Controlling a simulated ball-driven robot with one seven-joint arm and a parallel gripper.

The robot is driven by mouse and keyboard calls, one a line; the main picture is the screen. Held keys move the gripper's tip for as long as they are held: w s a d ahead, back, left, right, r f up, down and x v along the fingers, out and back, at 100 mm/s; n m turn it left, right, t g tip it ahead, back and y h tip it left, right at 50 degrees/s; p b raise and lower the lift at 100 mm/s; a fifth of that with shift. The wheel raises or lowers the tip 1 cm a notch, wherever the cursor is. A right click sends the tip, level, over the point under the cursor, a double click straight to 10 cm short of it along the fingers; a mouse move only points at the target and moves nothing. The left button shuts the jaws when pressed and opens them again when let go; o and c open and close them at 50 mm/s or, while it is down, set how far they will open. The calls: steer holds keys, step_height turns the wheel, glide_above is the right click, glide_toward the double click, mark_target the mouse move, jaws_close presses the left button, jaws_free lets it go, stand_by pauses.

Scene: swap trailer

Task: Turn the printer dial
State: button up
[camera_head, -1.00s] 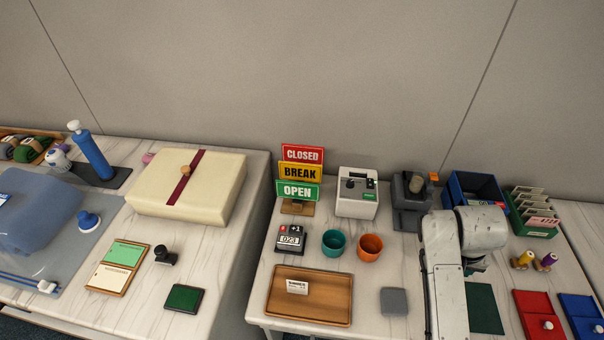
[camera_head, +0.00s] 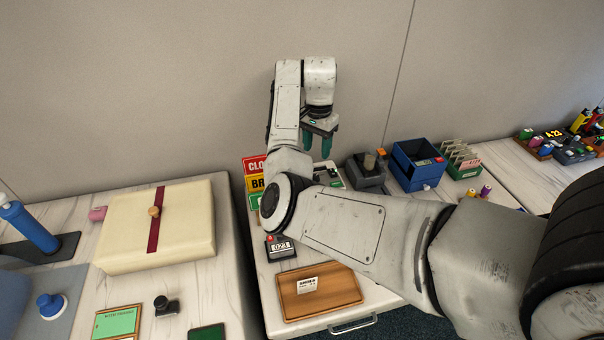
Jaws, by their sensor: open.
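The printer, a small white box with a dark top panel (camera_head: 329,175), stands on the right-hand table. It is partly hidden behind my arm, and I cannot make out its dial. My gripper (camera_head: 317,146) has teal fingers pointing down, apart and empty. It appears just above the printer in the picture; I cannot tell how high it is over it.
A counter (camera_head: 280,247) and wooden tray (camera_head: 318,292) lie in front.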

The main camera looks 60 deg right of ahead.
mark_target(316, 176)
step_height(316, 176, down, 10)
steer(key=shift+f+p, duration=0.1)
steer(key=shift+p, duration=0.35)
jaws_close()
stand_by(0.4)
